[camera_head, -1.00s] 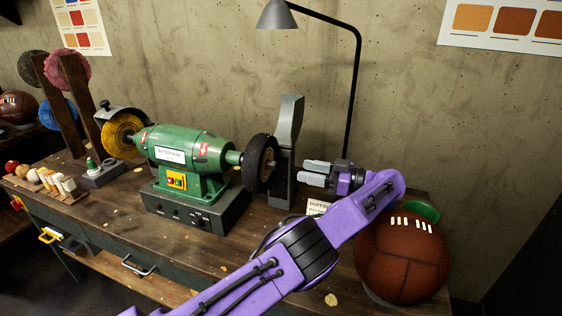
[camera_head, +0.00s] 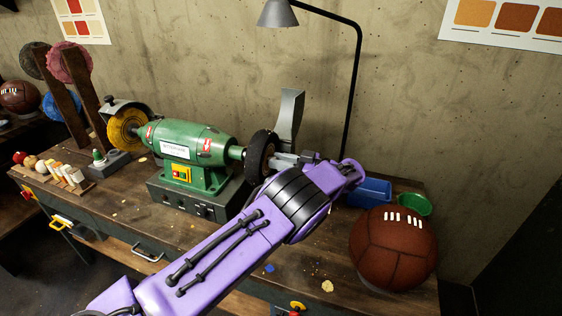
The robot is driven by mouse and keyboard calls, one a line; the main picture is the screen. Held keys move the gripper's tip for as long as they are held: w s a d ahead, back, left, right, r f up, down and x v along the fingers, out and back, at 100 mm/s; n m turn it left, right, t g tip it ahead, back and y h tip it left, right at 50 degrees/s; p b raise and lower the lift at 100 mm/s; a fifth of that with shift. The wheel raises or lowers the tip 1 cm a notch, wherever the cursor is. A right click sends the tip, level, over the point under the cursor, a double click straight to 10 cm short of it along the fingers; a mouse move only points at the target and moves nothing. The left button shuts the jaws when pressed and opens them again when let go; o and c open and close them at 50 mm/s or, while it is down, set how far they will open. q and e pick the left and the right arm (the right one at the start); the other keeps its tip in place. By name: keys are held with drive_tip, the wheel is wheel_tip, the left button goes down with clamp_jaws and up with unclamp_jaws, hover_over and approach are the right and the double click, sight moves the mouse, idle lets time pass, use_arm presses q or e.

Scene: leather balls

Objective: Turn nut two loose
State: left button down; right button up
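The green bench grinder (camera_head: 195,147) stands on the workbench with a yellow buffing wheel (camera_head: 125,128) on its left end and a dark wheel (camera_head: 260,157) on its right end. My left gripper (camera_head: 279,160) comes from the right and points left, its grey fingers at the outer face of the dark wheel, where the spindle end is. I see no nut clearly; the fingers cover that spot. I cannot tell whether the fingers are open or closed on something. My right gripper is not in view.
A grey upright guard (camera_head: 289,112) stands behind my fingers. A brown leather ball (camera_head: 394,247), a blue bin (camera_head: 374,191) and a green bowl (camera_head: 413,204) are on the right of the bench. A black lamp pole (camera_head: 354,90) rises behind. Small coloured pieces (camera_head: 65,172) lie at the left.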

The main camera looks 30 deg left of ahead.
use_arm(q)
drive_tip(key=shift+f+n+b, duration=0.2)
drive_tip(key=shift+n+b, duration=7.4)
drive_tip(key=shift+n, duration=1.35)
drive_tip(key=shift+f+n+b, duration=0.15)
drive_tip(key=shift+n+b, duration=7.45)
drive_tip(key=shift+n, duration=1.35)
drive_tip(key=c, duration=0.9)
unclamp_jaws()
